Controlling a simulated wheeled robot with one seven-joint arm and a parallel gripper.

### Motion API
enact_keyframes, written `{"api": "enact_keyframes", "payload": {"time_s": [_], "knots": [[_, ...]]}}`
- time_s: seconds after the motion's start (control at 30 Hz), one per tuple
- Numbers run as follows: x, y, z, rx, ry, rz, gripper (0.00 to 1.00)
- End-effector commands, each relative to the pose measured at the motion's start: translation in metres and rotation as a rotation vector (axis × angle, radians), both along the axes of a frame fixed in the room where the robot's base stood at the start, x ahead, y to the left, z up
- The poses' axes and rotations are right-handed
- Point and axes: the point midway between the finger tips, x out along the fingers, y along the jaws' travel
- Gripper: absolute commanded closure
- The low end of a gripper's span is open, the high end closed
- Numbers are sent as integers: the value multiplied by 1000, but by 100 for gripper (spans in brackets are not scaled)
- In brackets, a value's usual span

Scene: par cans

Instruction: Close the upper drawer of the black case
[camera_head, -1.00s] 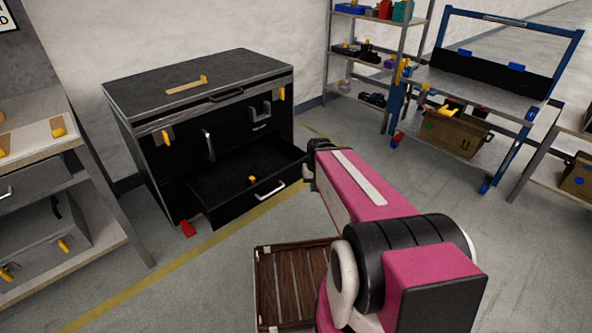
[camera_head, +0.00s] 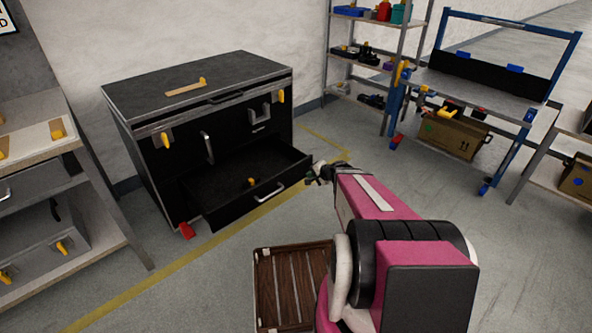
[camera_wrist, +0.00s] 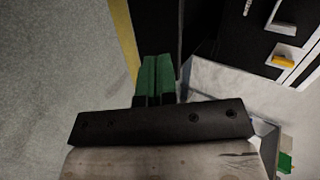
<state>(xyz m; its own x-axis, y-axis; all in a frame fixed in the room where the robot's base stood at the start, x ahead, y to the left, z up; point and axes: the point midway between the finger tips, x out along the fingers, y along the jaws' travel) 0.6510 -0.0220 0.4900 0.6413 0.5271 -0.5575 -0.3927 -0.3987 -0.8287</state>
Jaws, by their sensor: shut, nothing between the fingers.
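The black case (camera_head: 150,150) stands against the wall at the left in the head view. One drawer (camera_head: 232,206), with a light bar handle (camera_head: 269,192), is pulled out low on its front; a small yellow piece (camera_head: 251,181) shows in it. The front above it, with several handles, looks flush. My gripper (camera_head: 317,173) is just right of the drawer's front right corner, apart from it as far as I can tell. In the wrist view its green fingers (camera_wrist: 155,78) are together and empty, pointing at a dark surface (camera_wrist: 155,25) that is probably the drawer.
A slatted brown crate (camera_head: 291,290) lies on the floor in front of the drawer. A grey bench (camera_head: 75,145) stands left, a shelf rack (camera_head: 378,45) and blue-framed cart (camera_head: 480,85) at the back right. Floor around the drawer's right side is clear.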

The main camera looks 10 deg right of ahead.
Motion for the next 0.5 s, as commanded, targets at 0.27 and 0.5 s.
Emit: {"api": "enact_keyframes", "payload": {"time_s": [0.27, 0.5], "knots": [[19, -20, -12, 81, -25, -128, 100], [44, -4, -29, 81, -25, -124, 100]]}}
